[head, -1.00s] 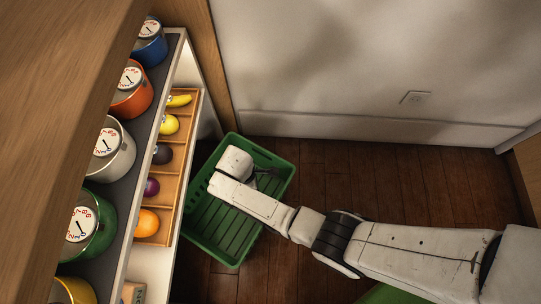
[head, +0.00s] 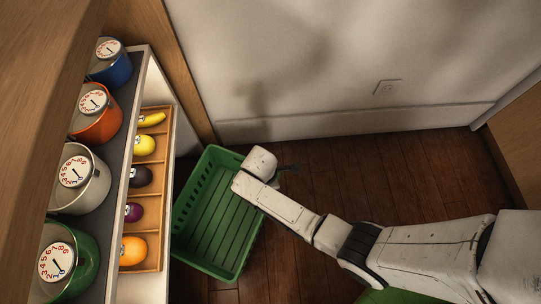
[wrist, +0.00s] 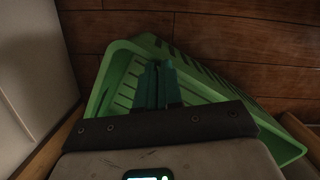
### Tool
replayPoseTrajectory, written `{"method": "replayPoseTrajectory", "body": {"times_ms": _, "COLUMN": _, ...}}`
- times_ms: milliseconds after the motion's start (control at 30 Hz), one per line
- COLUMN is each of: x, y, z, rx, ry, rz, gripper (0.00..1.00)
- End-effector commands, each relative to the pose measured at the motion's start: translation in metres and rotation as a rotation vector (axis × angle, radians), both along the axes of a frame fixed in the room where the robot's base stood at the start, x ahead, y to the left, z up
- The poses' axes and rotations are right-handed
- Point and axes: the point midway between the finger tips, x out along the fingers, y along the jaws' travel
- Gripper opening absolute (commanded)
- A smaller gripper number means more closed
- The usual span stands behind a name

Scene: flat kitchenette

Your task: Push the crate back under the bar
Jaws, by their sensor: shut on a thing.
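The green slatted crate (head: 215,222) is on the wooden floor, at an angle beside the long counter, with its left side close to the counter's edge. It looks empty. My gripper (head: 286,168) is low at the crate's far right corner, which my wrist hides in the head view. In the wrist view the crate (wrist: 205,80) spreads behind my dark teal fingers (wrist: 159,84), which are together. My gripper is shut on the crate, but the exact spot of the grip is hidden. No bar can be told apart from the counter.
Floor (head: 400,170) is clear right of the crate.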

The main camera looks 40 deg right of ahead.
Motion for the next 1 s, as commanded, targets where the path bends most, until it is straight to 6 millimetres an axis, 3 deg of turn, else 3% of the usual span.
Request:
{"method": "replayPoseTrajectory", "body": {"times_ms": 267, "x": -0.006, "y": 0.002, "z": -0.009, "rx": 0.008, "ry": 0.009, "rz": -0.001, "gripper": 0.00}}
{"method": "replayPoseTrajectory", "body": {"times_ms": 367, "x": -0.001, "y": 0.012, "z": -0.009, "rx": 0.009, "ry": 0.009, "rz": 0.002, "gripper": 0.00}}
{"method": "replayPoseTrajectory", "body": {"times_ms": 800, "x": 0.050, "y": 0.130, "z": -0.013, "rx": 0.007, "ry": 0.005, "rz": 0.012, "gripper": 0.00}}
{"method": "replayPoseTrajectory", "body": {"times_ms": 1000, "x": 0.068, "y": 0.175, "z": -0.014, "rx": 0.006, "ry": 0.006, "rz": 0.008, "gripper": 0.00}}
